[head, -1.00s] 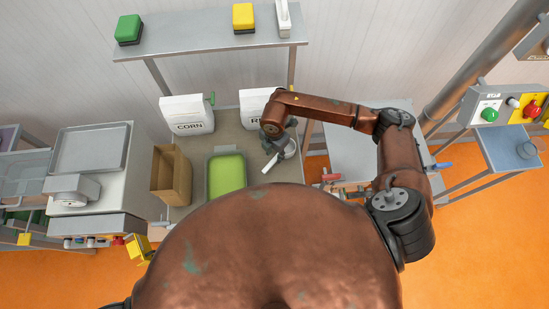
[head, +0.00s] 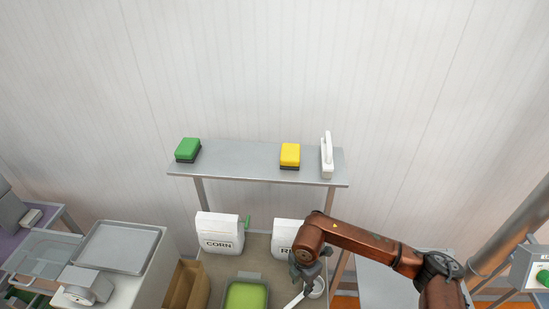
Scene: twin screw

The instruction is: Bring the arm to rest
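My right arm comes in from the lower right, a copper-brown arm with dark joints. My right gripper (head: 307,273) points down over the worktable, just in front of the white bag marked with an R (head: 287,233). A white handle (head: 294,300) and a pale round cup-like thing (head: 317,288) show right at the fingers. I cannot tell whether the fingers hold either one or are merely close to it. My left gripper is not in view.
A white CORN bag (head: 219,234) stands left of the R bag. A green-lined tray (head: 245,295) and a cardboard box (head: 186,287) are in front. The shelf (head: 240,161) behind holds a green block (head: 188,149), a yellow block (head: 290,154) and a white handled tool (head: 327,155).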

